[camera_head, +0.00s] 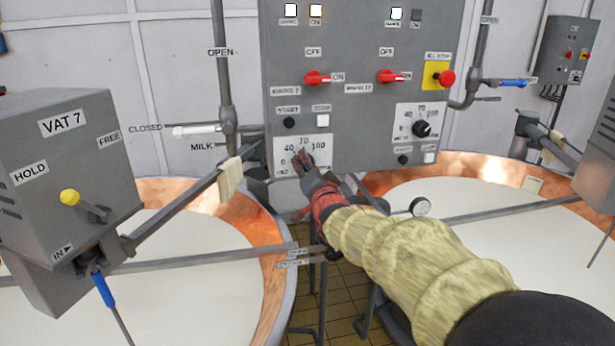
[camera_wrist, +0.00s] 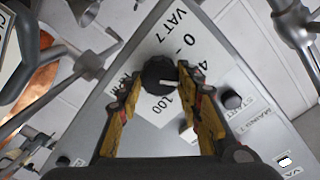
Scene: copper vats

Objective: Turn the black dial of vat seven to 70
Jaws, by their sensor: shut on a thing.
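Vat seven's black dial (camera_wrist: 160,75) sits on a white scale plate (camera_wrist: 150,108) in the wrist view. My gripper (camera_wrist: 163,84) is shut on the dial, with a yellow-padded finger on each side. The dial's white mark points right in the wrist view, toward the scale between 40 and 100. A finger covers that part, so I cannot read the exact value.
A similar black dial (camera_head: 422,129) is on the panel's right. Red switches (camera_head: 317,78) and a red button on yellow (camera_head: 446,78) are above. A black start button (camera_wrist: 232,99) is close beside my gripper. Vat seven (camera_head: 180,230) is left, with its grey control box (camera_head: 70,150).

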